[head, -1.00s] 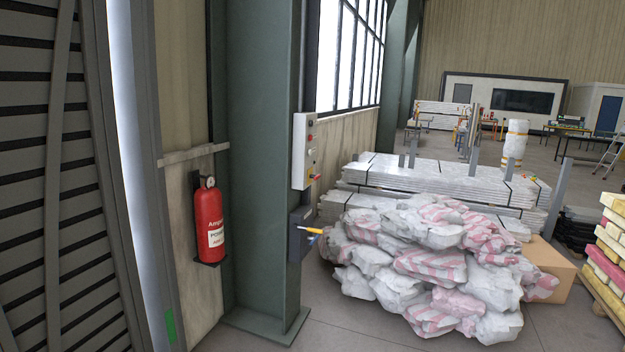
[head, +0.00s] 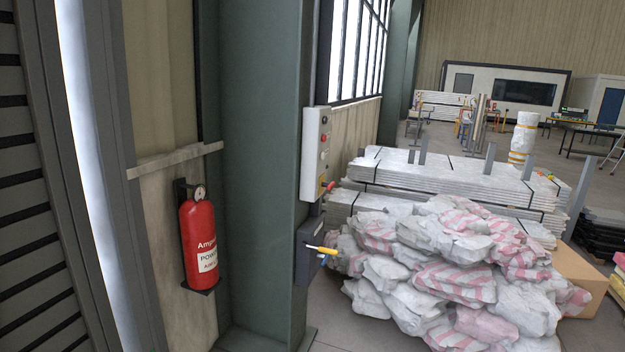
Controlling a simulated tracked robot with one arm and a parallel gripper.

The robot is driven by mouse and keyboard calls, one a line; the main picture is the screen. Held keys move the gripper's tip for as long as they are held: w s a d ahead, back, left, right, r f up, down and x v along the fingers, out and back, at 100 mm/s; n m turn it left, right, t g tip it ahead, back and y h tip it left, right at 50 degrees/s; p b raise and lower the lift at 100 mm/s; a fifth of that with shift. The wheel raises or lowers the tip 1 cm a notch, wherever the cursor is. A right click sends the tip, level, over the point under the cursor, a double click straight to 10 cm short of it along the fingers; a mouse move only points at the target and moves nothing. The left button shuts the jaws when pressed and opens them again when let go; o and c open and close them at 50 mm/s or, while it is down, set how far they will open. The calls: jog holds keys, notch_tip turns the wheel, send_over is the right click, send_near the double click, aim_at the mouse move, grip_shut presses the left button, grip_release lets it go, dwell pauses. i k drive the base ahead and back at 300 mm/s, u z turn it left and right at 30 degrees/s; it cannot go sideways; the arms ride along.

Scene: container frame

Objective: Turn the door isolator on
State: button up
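A light grey control box (head: 314,153) is mounted on the side of the green steel column in the head view. It carries a red button (head: 323,138), other small buttons and a small red and yellow switch (head: 328,186) near its lower end. My gripper is not in view.
The green column (head: 255,170) stands in the middle left. A red fire extinguisher (head: 198,240) hangs on the wall left of it. A heap of white and pink sacks (head: 450,265) and stacked panels (head: 450,178) fill the floor to the right.

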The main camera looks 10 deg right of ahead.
aim_at(328, 186)
jog(key=i, duration=1.35)
jog(key=z, duration=1.15)
jog(key=i, duration=0.95)
jog(key=z, duration=0.4)
jog(key=i, duration=1.35)
jog(key=u, duration=0.6)
